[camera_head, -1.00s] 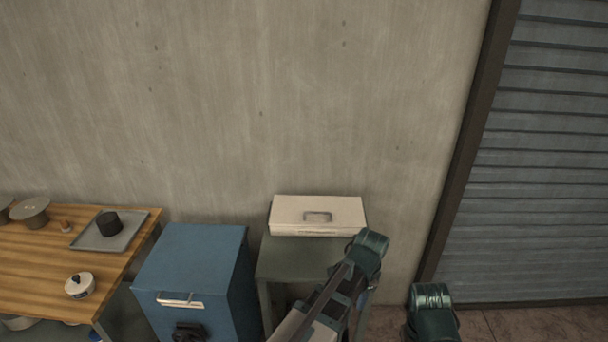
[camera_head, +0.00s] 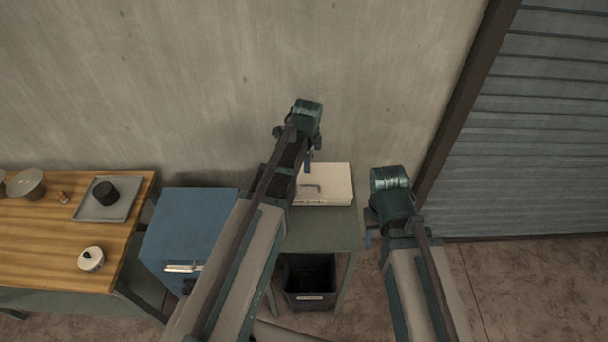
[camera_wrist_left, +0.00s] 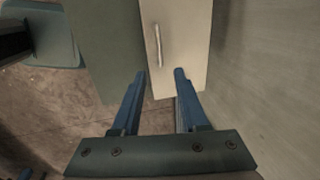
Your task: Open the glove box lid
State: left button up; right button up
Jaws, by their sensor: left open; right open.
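The glove box (camera_head: 335,182) is a white box with a flat lid, standing shut on a small green table (camera_head: 325,232) against the wall. Its lid has a metal handle (camera_head: 312,188); my left arm covers the box's left part. My left gripper (camera_head: 308,162) hangs over the box's far side in the head view. In the left wrist view, my left gripper (camera_wrist_left: 160,76) is open and empty, its fingertips by the box's near end, with the handle (camera_wrist_left: 157,45) ahead and apart from them. My right gripper (camera_head: 368,238) is right of the table, mostly hidden by its arm.
A blue cabinet (camera_head: 190,222) stands left of the green table. A black bin (camera_head: 310,290) sits under the green table. Floor to the right is clear.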

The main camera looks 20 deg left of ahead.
aim_at(306, 186)
pick_arm(q)
jog(key=shift+f, duration=0.15)
jog(key=w+f+b, duration=0.1)
jog(key=f+b, duration=0.8)
jog(key=w+f+b, duration=0.1)
jog(key=f+b, duration=0.3)
jog(key=shift+w+a+f+b, duration=0.2)
jog(key=shift+w+a+b, duration=0.1)
jog(key=shift+a, duration=0.05)
grip_shut()
dwell(1.0)
